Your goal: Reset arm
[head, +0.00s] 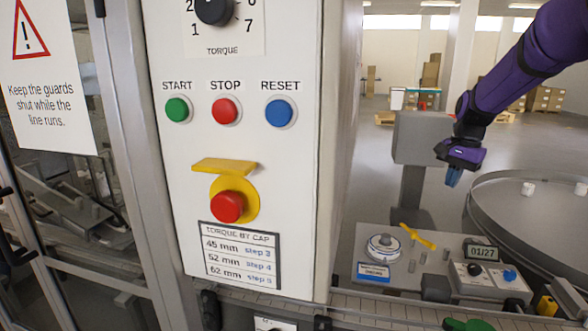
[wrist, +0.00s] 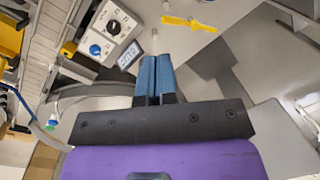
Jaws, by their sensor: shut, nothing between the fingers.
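My gripper (head: 454,177) hangs from my purple arm at the right of the head view, above the bench with the small controls and left of the round table. Its blue fingers point down and are shut with nothing between them. In the wrist view the gripper (wrist: 154,58) shows two blue fingers side by side. It touches nothing that I can see. The white control panel (head: 175,215) stands left of it in the head view, with a green START button (head: 177,109), a red STOP button (head: 225,111) and a blue RESET button (head: 280,111).
A red emergency button (head: 228,207) sits under a yellow flap (head: 224,167). A round table (head: 535,225) is at the right. The air around the gripper looks clear.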

